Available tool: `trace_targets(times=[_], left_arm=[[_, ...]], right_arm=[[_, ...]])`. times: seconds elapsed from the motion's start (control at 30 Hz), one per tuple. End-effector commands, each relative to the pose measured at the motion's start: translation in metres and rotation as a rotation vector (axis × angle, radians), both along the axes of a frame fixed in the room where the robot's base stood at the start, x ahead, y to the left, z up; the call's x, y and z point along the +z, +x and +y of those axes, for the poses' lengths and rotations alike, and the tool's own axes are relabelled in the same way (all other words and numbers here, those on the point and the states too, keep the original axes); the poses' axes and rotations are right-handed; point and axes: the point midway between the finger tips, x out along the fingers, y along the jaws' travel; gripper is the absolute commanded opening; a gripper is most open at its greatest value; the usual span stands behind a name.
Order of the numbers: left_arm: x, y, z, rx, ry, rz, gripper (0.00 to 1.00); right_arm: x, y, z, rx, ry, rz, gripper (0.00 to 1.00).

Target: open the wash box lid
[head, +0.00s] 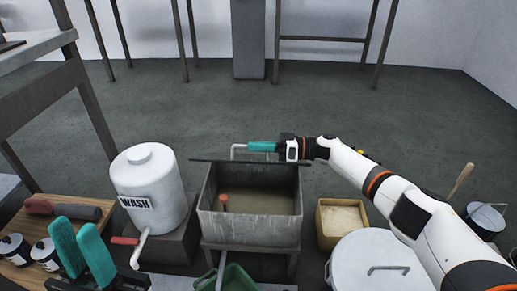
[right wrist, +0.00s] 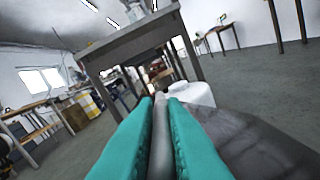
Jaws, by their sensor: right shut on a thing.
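The wash box (head: 250,229) is a grey metal tank in the middle of the head view. Its top is uncovered, showing murky brown contents and a red-tipped piece inside. The lid (head: 205,161) shows as a thin dark edge along the box's back rim, raised and seen nearly edge-on. My right gripper (head: 262,147) is behind that edge, shut on the lid's pale bar handle (head: 236,149). In the right wrist view the grey handle (right wrist: 160,140) lies between the teal fingers. My left gripper (head: 76,228) is open and empty at the lower left, away from the box.
A white WASH tank (head: 150,185) with a red-handled spout stands left of the box. A small tan bin (head: 342,222) and a large white lidded drum (head: 372,268) are on the right. A green crate (head: 232,280) is in front. Floor behind is clear.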

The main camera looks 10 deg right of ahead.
Motion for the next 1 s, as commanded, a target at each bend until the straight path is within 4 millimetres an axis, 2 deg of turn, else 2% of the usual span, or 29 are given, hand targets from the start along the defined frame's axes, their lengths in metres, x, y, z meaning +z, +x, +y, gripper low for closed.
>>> trace_targets(times=[0.2, 0.23, 0.33, 0.37, 0.6, 0.73, 0.87, 1.0], left_arm=[[0.0, 0.0, 0.0, 0.0, 0.0, 0.0, 0.25], [0.0, 0.0, 0.0, 0.0, 0.0, 0.0, 0.25], [0.0, 0.0, 0.0, -0.001, 0.0, 0.0, 0.25], [0.0, 0.0, 0.0, -0.001, 0.0, 0.0, 0.25], [0.0, 0.0, 0.0, -0.001, 0.0, 0.001, 0.25], [0.003, 0.0, 0.0, -0.001, 0.0, 0.001, 0.25], [0.011, 0.0, 0.0, -0.001, 0.0, 0.0, 0.25], [0.016, -0.001, 0.0, 0.0, 0.0, 0.01, 0.25]], right_arm=[[-0.001, 0.0, -0.001, -0.003, -0.002, -0.002, 0.0], [-0.001, 0.0, -0.001, -0.003, -0.002, -0.002, 0.12], [-0.001, 0.0, -0.001, -0.003, -0.002, -0.002, 0.28], [-0.001, 0.0, -0.001, -0.003, -0.002, -0.002, 0.31], [0.0, 0.0, 0.0, -0.001, -0.001, -0.002, 0.31], [0.001, -0.001, -0.008, -0.002, -0.001, -0.002, 0.31], [0.002, -0.005, -0.028, -0.005, -0.002, -0.002, 0.31], [0.001, -0.011, -0.058, -0.005, -0.002, 0.0, 0.31]])
